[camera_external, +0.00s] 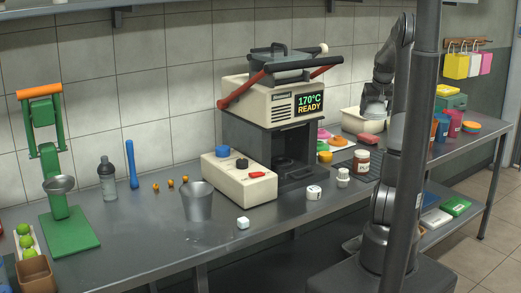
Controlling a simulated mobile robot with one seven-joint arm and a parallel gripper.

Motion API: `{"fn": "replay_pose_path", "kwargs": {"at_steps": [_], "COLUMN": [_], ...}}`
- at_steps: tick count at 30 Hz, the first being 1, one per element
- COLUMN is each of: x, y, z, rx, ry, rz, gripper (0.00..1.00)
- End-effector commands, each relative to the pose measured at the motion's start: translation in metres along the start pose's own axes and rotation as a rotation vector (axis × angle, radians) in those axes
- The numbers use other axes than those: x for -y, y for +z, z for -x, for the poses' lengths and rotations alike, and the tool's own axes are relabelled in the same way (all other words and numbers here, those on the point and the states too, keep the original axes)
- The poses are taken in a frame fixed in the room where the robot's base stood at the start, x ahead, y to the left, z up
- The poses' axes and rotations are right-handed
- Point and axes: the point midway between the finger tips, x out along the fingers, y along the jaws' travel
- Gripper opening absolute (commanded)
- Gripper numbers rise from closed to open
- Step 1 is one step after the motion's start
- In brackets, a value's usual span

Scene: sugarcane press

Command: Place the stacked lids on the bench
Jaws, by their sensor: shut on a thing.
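A small stack of round coloured lids (471,127), orange on top with yellow and blue showing, lies on the bench (290,222) at the right, beside the coloured cups.
The press machine (268,125) stands left of my gripper. Blue and pink cups (455,123) stand at the right. The bench front has clear patches.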

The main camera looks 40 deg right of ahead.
Motion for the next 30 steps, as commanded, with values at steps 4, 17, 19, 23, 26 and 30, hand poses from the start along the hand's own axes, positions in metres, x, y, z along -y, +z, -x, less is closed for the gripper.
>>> {"fn": "replay_pose_path", "kwargs": {"at_steps": [4, 17, 19, 23, 26, 30], "x": [0.073, 0.268, 0.294, 0.34, 0.373, 0.417], "y": [0.019, 0.101, 0.115, 0.139, 0.157, 0.18], "z": [0.033, 0.082, 0.086, 0.094, 0.098, 0.102], "rx": [-0.005, -0.001, -0.001, -0.002, -0.002, -0.002], "ry": [-0.032, -0.202, -0.23, -0.28, -0.315, -0.359], "rz": [0.082, 0.49, 0.559, 0.679, 0.763, 0.866], "gripper": [0.6, 0.6, 0.6, 0.6, 0.6, 0.6]}}
